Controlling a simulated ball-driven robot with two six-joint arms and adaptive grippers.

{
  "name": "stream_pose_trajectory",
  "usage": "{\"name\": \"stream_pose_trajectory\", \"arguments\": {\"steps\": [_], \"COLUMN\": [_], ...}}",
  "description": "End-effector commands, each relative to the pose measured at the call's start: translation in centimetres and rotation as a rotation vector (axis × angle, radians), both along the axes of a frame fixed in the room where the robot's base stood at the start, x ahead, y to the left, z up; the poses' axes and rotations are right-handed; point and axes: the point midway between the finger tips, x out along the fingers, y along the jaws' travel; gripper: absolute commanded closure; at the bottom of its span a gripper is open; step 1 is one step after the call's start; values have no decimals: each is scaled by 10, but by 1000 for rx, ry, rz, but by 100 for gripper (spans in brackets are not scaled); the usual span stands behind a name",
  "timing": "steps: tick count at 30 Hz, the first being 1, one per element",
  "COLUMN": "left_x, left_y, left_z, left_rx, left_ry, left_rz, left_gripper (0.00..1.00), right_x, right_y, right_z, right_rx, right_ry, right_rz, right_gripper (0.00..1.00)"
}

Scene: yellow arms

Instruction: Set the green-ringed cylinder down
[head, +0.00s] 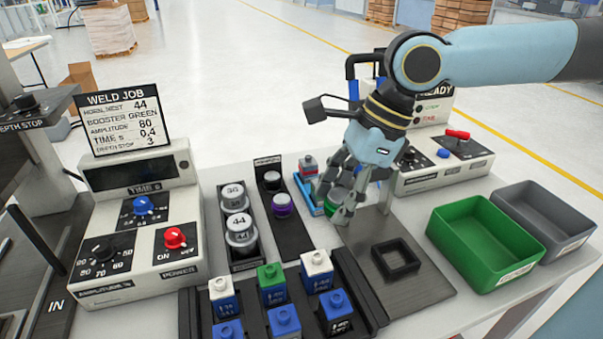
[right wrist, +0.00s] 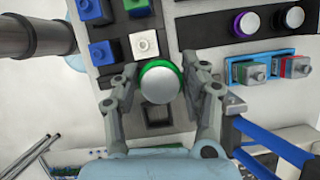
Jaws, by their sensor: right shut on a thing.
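The green-ringed cylinder (right wrist: 160,82) has a pale round top and a green band, and it sits between the fingers of my right gripper (right wrist: 158,84). The gripper is shut on it. I cannot tell whether the green-ringed cylinder touches anything below. My left gripper is not in view.
A black square frame (head: 395,257) lies on a grey plate (head: 428,285). A green bin (head: 470,272) and a grey bin (head: 560,247) stand right. A block rack (head: 360,300) is in front. A holder with silver cylinders (head: 240,232) and a weld job sign (head: 124,145) stand left.

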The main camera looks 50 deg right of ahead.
Motion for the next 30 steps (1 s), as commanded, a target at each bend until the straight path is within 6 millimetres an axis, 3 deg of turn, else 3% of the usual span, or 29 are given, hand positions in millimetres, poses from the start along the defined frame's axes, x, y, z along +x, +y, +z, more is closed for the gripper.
{"name": "stream_pose_trajectory", "arguments": {"steps": [5, 10, 19, 30], "left_x": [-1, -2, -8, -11], "left_y": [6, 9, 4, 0], "left_z": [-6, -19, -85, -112], "left_rx": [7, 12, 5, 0], "left_ry": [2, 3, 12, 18], "left_rz": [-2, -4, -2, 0], "left_gripper": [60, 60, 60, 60], "right_x": [-20, -16, 29, 87], "right_y": [-3, -3, 0, 1], "right_z": [-20, -31, -61, -89], "right_rx": [-3, 0, 9, 5], "right_ry": [3, -7, -13, -7], "right_rz": [9, 4, 0, 2], "right_gripper": [92, 92, 92, 92]}}
